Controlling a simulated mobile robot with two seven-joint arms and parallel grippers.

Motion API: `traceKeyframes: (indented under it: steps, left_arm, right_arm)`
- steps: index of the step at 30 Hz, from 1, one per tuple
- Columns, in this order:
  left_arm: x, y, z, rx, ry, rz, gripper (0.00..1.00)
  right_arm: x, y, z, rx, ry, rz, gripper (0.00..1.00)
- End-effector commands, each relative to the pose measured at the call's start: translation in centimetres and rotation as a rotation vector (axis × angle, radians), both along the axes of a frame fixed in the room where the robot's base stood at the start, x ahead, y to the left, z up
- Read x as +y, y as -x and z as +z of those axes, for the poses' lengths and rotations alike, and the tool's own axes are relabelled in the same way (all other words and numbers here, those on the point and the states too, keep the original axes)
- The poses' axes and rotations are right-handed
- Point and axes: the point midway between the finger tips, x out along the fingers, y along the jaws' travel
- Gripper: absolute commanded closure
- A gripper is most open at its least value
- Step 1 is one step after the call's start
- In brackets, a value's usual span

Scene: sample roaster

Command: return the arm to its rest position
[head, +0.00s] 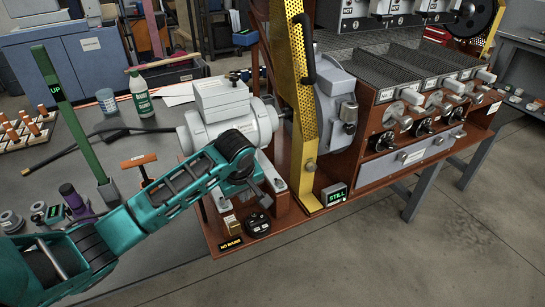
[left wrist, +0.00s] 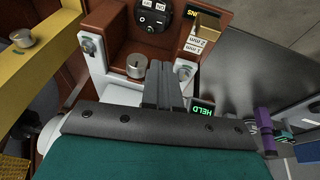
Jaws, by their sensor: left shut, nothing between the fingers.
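My left arm (head: 165,195) is teal and reaches in from the left of the head view, over the bench to the roaster's motor end. My left gripper (head: 262,196) is shut and empty above the red-brown base, in front of the grey motor (head: 228,128). In the left wrist view its dark fingers (left wrist: 163,84) are together, pointing toward the base between two white brackets. A silver knob (left wrist: 136,66) is just left of the fingers in that view. My right gripper is not in view.
A round black switch (head: 258,224) and a brass block (head: 232,226) are close to the gripper. A yellow perforated guard (head: 301,110) stands to its right.

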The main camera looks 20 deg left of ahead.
Motion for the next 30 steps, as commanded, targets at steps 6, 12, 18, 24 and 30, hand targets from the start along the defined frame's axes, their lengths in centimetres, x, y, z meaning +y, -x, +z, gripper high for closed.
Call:
traceKeyframes:
  steps: [6, 12, 18, 24, 30]
  left_arm:
    - [-0.6, 0.4, -0.9, -0.005, 0.009, -0.037, 1.00]
    - [-4.8, 3.1, -5.7, -0.100, 0.052, -0.304, 1.00]
    - [-8.8, 7.8, -9.5, -0.293, 0.025, -0.611, 1.00]
    - [-10.2, 13.2, -10.6, -0.481, -0.124, -0.834, 1.00]
    - [-9.9, 17.4, -10.1, -0.582, -0.308, -0.965, 1.00]
  right_arm:
    - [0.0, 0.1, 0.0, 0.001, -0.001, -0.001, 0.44]
    - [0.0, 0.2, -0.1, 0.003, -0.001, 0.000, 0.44]
    - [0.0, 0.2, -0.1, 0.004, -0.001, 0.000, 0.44]
    - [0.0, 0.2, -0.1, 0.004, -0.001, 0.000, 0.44]
    - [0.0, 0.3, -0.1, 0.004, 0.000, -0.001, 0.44]
